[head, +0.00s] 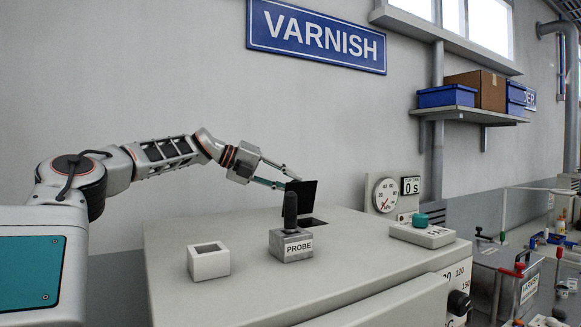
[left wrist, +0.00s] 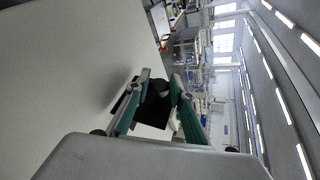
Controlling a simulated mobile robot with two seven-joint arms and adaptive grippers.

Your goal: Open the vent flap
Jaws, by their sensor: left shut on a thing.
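The vent flap (head: 303,190) is a thin black plate. It stands raised at a tilt above a dark opening (head: 314,222) in the top of the grey cabinet (head: 200,280). My left gripper (head: 293,180) reaches in from the left and is shut on the flap's upper left part. In the left wrist view the black flap (left wrist: 153,112) lies between the two teal fingers of the left gripper (left wrist: 158,88). The flap's lower edge is partly hidden behind the probe in the head view. My right gripper is not in view.
A dark-handled probe (head: 290,210) stands in its labelled block (head: 291,245) just in front of the flap. A white hollow block (head: 208,261) sits to the left. A box with a teal button (head: 421,220) and a round gauge (head: 386,195) are to the right.

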